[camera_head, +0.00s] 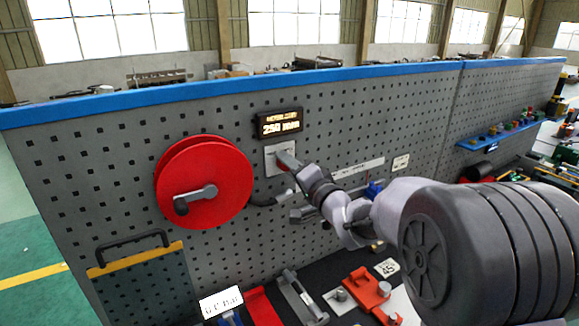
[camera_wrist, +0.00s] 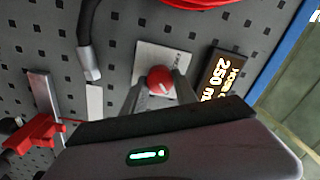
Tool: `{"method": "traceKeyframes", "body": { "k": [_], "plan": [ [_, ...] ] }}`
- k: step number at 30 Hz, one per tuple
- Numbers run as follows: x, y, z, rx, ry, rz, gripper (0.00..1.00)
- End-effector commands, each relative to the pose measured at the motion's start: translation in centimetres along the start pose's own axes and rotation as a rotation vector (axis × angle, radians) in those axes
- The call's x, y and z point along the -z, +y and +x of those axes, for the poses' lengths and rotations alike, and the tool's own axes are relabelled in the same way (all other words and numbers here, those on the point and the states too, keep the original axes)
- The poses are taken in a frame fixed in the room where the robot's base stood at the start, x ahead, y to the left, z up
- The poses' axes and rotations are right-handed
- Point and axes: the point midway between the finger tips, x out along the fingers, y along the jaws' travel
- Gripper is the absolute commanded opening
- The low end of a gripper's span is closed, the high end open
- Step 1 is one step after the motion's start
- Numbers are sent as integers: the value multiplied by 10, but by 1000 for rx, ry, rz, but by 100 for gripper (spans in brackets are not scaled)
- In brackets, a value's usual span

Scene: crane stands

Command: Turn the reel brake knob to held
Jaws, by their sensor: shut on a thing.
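The reel brake knob (camera_wrist: 160,80) is a small red knob with a light pointer mark, on a pale square plate (camera_wrist: 150,56). My gripper (camera_wrist: 158,92) is shut on the knob, one finger on each side of it, in the wrist view. In the head view my gripper (camera_head: 287,164) reaches the same plate (camera_head: 273,152) on the pegboard, and the knob is mostly hidden behind it. The red reel (camera_head: 228,184) with a grey crank hangs just left of the plate. I cannot read the plate's markings or which position the knob points to.
A small display (camera_head: 279,124) reading about 250 sits just above the plate. A dark hose (camera_head: 262,202) with a metal end hangs below it. A bench with an orange fixture (camera_head: 368,289) and a grey clamp (camera_head: 303,297) lies below. A blue shelf (camera_head: 500,136) is at right.

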Motion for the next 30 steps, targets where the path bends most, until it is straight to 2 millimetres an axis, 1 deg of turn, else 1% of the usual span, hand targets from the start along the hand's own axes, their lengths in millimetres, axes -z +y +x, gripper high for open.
{"method": "traceKeyframes", "body": {
  "k": [13, 14, 15, 17, 26, 28, 30],
  "plan": [
    [0, 0, 0, 0, 1, 9, 0],
    [0, 0, 0, 0, 1, 9, 38],
    [0, 0, 0, 0, 1, 8, 46],
    [0, 0, 0, 0, 1, 8, 56],
    [0, 0, -1, 0, 1, 8, 56],
    [1, -1, -6, 0, 1, 7, 56],
    [1, -1, -17, -1, 2, 8, 56]
  ]
}}
